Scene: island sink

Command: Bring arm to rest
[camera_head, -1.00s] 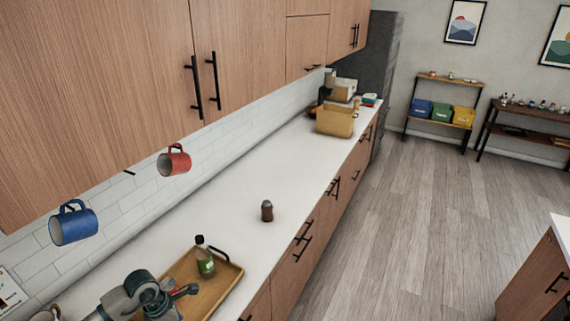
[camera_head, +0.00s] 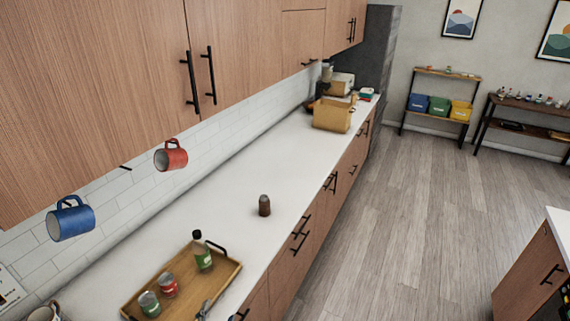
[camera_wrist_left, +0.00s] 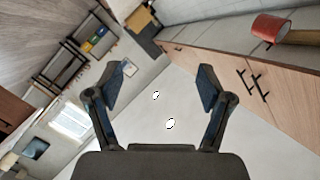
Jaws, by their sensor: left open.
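My left gripper (camera_head: 204,308) shows only as a small grey part at the bottom edge of the head view, over the front of the wooden tray (camera_head: 135,303). In the left wrist view the left gripper (camera_wrist_left: 163,86) is open, with its two fingers wide apart and nothing between them. Most of the left arm is out of the head view. My right gripper is in neither view.
The tray on the white counter holds a green bottle (camera_head: 203,256), a red can (camera_head: 169,285) and a green can (camera_head: 149,304). A brown shaker (camera_head: 264,205) stands beyond it. Blue (camera_head: 71,218) and red (camera_head: 171,155) mugs hang under the cabinets.

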